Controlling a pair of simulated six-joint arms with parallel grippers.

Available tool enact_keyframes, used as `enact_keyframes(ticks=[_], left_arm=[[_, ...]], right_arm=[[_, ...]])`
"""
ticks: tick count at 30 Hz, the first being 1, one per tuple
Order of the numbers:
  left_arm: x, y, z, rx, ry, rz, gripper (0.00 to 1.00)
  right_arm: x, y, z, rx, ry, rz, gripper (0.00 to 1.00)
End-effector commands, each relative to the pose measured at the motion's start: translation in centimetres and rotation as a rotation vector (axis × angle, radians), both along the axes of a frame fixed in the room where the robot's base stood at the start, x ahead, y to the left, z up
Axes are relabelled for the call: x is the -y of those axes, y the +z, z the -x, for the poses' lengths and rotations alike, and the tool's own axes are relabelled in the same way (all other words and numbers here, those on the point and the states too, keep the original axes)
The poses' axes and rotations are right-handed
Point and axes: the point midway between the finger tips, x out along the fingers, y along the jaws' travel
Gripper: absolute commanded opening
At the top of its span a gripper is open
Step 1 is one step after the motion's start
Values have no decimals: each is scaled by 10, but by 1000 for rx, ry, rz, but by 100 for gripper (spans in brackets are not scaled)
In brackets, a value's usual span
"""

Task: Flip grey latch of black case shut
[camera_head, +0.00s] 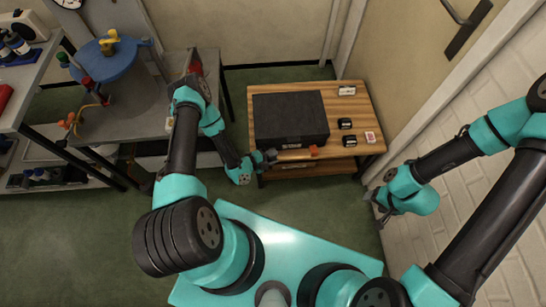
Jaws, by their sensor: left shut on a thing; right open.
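The black case (290,112) sits with its lid down on a wooden table at the upper middle. Small pale marks show at its front edge; I cannot make out the grey latch or its position. My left gripper (270,156) is at the case's front left, shut on an orange-brown cylinder (296,155). The cylinder lies sideways along the front of the case; whether it touches the case or table I cannot tell. My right gripper (379,213) is open and empty, low at the right near the wall, well away from the case.
The wooden table (355,103) also bears two small black boxes (347,132) and a red-and-white card (370,137) right of the case. A grey bench (130,112) with a blue stand is at the left. A white brick wall (470,190) bounds the right. Green floor lies between.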

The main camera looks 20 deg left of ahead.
Motion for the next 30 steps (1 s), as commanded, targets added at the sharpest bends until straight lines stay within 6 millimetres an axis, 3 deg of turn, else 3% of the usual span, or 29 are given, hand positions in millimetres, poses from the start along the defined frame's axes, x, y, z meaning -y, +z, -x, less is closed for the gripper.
enact_keyframes(ticks=[30], left_arm=[[-2, 6, -2, -128, 2, 61, 5]], right_arm=[[0, 0, 0, 0, 0, 0, 62]])
